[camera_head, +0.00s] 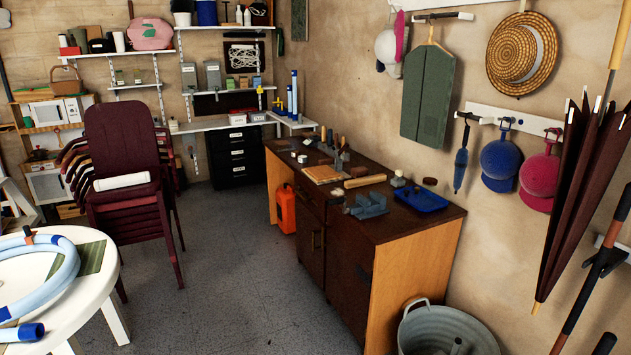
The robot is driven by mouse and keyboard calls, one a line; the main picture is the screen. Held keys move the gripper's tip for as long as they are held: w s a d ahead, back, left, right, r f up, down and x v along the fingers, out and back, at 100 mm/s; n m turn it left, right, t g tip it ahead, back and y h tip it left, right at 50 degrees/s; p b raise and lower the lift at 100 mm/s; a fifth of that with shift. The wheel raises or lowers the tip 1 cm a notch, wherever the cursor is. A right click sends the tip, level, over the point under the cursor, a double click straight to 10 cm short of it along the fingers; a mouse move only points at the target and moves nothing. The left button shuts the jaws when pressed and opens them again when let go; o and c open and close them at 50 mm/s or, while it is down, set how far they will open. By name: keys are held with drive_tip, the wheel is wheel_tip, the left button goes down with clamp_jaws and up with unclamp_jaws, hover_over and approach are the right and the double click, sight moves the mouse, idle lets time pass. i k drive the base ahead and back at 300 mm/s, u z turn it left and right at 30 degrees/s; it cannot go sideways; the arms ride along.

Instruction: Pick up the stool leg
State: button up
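I cannot tell for sure which thing is the stool leg. A short, light wooden bar (365,181) lies on top of the dark workbench (443,222), behind a blue-grey vise-like tool (367,206). A white roll or cylinder (122,181) lies across the seat of the stacked dark red chairs (122,135) at the left. My gripper is not in view.
A round white table (85,293) with a pale blue hose (70,262) stands at the lower left. A metal tub (445,330) stands by the bench's near end. The grey floor (235,270) between is clear. An orange can (286,212) stands beside the bench.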

sight(377, 179)
drive_tip(key=z, duration=0.15)
drive_tip(key=i, duration=1)
drive_tip(key=z, duration=0.1)
drive_tip(key=k, duration=0.65)
drive_tip(key=u, duration=0.3)
drive_tip(key=i, duration=0.95)
drive_tip(key=u, duration=0.8)
drive_tip(key=i, duration=1.3)
drive_tip(key=u, duration=0.35)
